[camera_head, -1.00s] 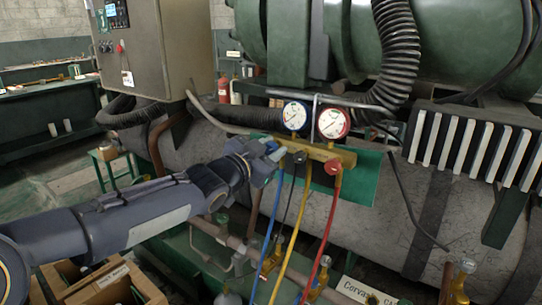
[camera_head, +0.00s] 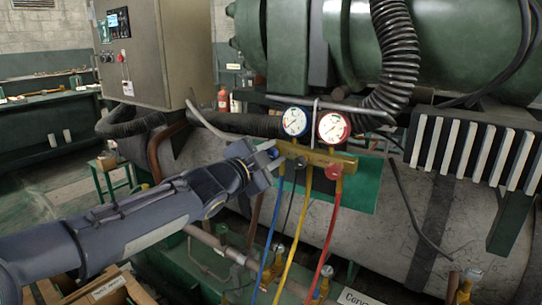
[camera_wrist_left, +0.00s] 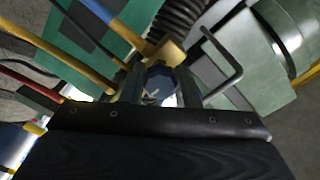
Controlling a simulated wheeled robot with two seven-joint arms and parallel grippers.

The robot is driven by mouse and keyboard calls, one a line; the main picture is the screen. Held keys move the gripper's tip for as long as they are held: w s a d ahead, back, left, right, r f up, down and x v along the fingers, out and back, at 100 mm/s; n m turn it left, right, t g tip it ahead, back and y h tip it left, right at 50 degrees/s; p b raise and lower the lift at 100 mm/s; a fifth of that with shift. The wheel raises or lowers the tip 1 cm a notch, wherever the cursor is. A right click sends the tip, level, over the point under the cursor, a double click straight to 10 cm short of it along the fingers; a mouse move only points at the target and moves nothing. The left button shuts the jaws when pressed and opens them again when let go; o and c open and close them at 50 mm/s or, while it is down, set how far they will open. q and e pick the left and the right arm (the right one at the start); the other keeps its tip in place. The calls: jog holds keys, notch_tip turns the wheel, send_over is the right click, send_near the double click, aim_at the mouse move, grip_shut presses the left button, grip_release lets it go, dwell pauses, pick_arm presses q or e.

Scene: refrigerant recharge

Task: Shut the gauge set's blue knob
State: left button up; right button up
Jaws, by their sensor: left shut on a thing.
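The gauge set's yellow manifold (camera_head: 318,156) hangs in front of a green panel, with a blue-rimmed gauge (camera_head: 295,121) and a red-rimmed gauge (camera_head: 333,127) above it. The blue knob (camera_head: 273,153) is at the manifold's left end, mostly covered by my left gripper (camera_head: 270,160). My left gripper is shut on it, reaching in from the left. In the left wrist view, a blue round part (camera_wrist_left: 158,73) with pale marks shows between the fingers, beside the yellow manifold end (camera_wrist_left: 165,55). The red knob (camera_head: 333,170) is at the manifold's right. My right gripper is out of view.
Blue, yellow and red hoses hang below the manifold; the blue hose (camera_head: 271,225) runs close to my gripper. A metal hook bar (camera_head: 314,125) stands between the gauges. A black corrugated hose (camera_head: 396,60) and a grey cabinet (camera_head: 160,50) are nearby.

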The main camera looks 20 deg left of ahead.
pick_arm(q)
jog(key=shift+f, duration=0.1)
jog(key=o, duration=1)
jog(key=shift+c, duration=0.2)
jog(key=shift+s, duration=0.1)
jog(key=shift+s+a, duration=0.15)
jog(key=shift+s, duration=0.1)
jog(key=p+v, duration=0.2)
jog(key=v, duration=0.5)
jog(key=shift+s+a, duration=0.1)
